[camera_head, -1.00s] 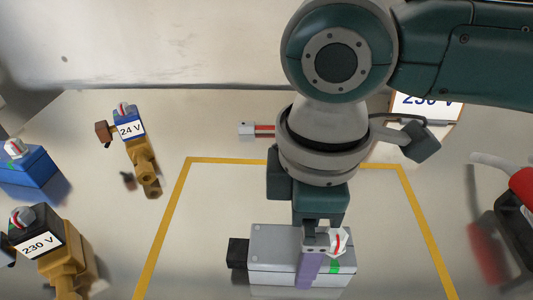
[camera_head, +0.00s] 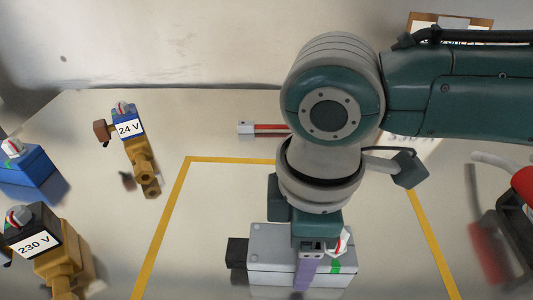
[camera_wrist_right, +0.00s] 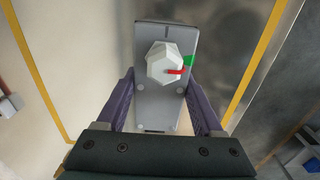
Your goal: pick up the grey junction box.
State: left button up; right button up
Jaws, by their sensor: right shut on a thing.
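The grey junction box (camera_head: 275,250) sits inside the yellow outline at the bottom of the head view. It has a black block on its left end, a white knob with a red mark and a green patch. My right gripper (camera_head: 309,272) comes down over it from above, one purple finger showing against its near side. In the right wrist view the purple fingers (camera_wrist_right: 162,92) are shut on the two long sides of the grey box (camera_wrist_right: 152,105), behind the knob (camera_wrist_right: 165,63). I cannot tell any gap under the box. My left gripper is not in view.
A blue 24 V unit (camera_head: 129,122), a black 230 V unit (camera_head: 36,233) and a blue box (camera_head: 27,175) stand at left. A red-and-white stick-like part (camera_head: 262,128) lies behind the yellow outline (camera_head: 168,220). A red-and-black object (camera_head: 515,215) is at right.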

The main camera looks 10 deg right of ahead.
jog(key=c, duration=0.6)
grip_shut()
jog(key=shift+r, duration=0.15)
